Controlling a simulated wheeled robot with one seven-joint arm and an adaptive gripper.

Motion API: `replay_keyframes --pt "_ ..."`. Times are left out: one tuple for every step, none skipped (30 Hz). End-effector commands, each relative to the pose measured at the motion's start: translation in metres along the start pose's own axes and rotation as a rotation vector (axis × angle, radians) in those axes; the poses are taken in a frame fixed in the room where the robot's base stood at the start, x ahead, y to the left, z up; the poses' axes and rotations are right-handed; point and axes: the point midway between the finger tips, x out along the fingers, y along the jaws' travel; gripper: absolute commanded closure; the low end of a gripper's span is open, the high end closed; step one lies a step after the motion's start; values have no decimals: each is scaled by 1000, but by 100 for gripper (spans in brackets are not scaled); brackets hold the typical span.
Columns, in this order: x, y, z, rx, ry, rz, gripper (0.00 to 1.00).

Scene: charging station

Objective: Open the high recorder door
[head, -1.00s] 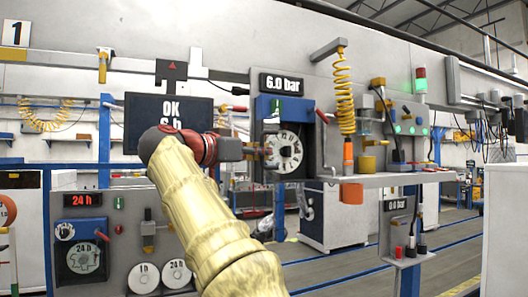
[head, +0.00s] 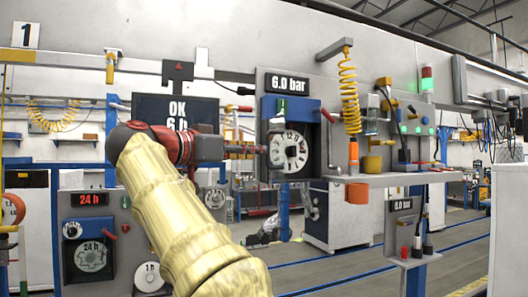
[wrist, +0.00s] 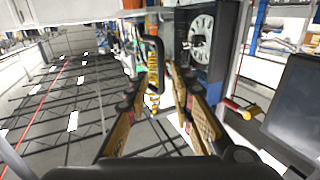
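The high recorder (head: 290,106) is a blue-topped box on the wall under the 6.0 bar display. Its white round dial (head: 290,150) faces out, and the dial also shows at the top of the wrist view (wrist: 201,38). My gripper (head: 250,149) is just left of the dial in the head view. In the wrist view my gripper (wrist: 157,80) is open, its two fingers apart. A dark upright loop handle (wrist: 160,48) shows between and beyond the fingertips; I cannot tell whether they touch it. The door's edges are hard to make out.
A shelf (head: 390,179) and a yellow coiled hose (head: 349,95) are right of the recorder. A lower recorder (head: 93,257) with a 24 h display is at lower left. A dark screen (head: 177,112) is behind my arm. Open floor lies below.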

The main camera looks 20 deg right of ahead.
Motion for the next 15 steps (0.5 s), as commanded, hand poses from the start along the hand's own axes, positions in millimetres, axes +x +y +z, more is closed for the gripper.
replay_keyframes --pt "-12 -1 0 0 1 -4 76" --pt "-17 -1 0 -1 1 -4 76" --pt "-24 -1 0 -1 0 -3 76" --pt "-30 -2 0 -1 0 -4 76" --pt "-34 -1 1 -1 0 -3 76" --pt "-40 -1 1 -1 0 -2 76" --pt "-44 -2 1 -1 0 -2 76" --pt "-47 -2 1 -1 1 -2 76" --pt "-50 -1 1 -1 1 -1 76" --pt "-52 -1 1 -1 0 -1 76" --pt "-54 -1 1 -1 0 0 76" --pt "-56 -1 1 -1 0 0 76" --pt "-57 -1 1 -1 0 0 76" --pt "-58 -1 1 -1 0 0 76" --pt "-58 -1 1 -1 0 0 76"
